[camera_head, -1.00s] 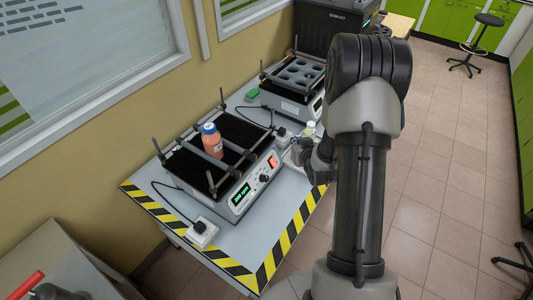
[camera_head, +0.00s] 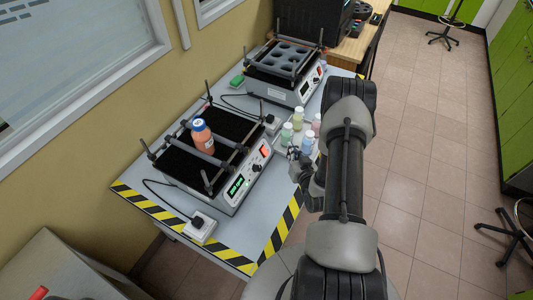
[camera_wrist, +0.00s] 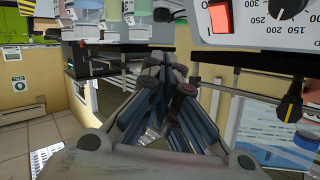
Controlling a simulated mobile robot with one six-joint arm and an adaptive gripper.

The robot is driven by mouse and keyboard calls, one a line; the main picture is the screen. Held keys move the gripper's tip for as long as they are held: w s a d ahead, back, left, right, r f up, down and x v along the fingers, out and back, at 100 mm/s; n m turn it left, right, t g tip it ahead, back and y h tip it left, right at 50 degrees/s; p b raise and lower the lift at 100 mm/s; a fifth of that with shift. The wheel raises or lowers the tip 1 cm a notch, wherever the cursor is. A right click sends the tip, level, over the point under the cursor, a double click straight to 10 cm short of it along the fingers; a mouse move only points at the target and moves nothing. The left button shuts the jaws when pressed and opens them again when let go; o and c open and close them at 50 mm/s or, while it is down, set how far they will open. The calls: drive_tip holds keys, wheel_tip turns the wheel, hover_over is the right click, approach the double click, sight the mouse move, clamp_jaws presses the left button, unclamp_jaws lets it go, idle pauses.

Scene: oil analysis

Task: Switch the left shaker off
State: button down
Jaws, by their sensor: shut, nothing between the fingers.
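The left shaker (camera_head: 222,172) is the nearer one, with a black mat, clamp bars and an orange bottle (camera_head: 202,137) standing on it. Its front panel has a lit green display (camera_head: 236,187), a dark knob and a glowing red switch (camera_head: 265,151). My gripper (camera_head: 293,153) is just to the right of that panel, apart from the switch. In the wrist view, the shut and empty fingers (camera_wrist: 172,75) point toward the upper middle. The red switch (camera_wrist: 219,17) and the dial knob (camera_wrist: 287,6) show at the upper right there.
Several capped bottles (camera_head: 286,134) stand close by my gripper, to the right of the shaker. The second shaker (camera_head: 285,72) stands behind. White plugs (camera_head: 200,228) and cables lie on the table, whose front edge has yellow-black tape (camera_head: 279,228).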

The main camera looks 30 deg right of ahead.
sight(265, 151)
drive_tip(key=w+a+f+b, duration=0.3)
drive_tip(key=w+f+b, duration=0.1)
drive_tip(key=w+f, duration=0.1)
drive_tip(key=shift+w+a, duration=0.35)
drive_tip(key=shift+w, duration=0.3)
idle(1.2)
drive_tip(key=shift+w+a+f+b, duration=0.15)
drive_tip(key=shift+w+f+b, duration=0.15)
drive_tip(key=shift+b, duration=0.3)
drive_tip(key=shift+w+a+f, duration=0.15)
drive_tip(key=shift+w, duration=0.05)
idle(0.4)
drive_tip(key=shift+s+d+r, duration=0.35)
drive_tip(key=shift+s+r, duration=0.1)
drive_tip(key=shift+s, duration=0.1)
idle(0.3)
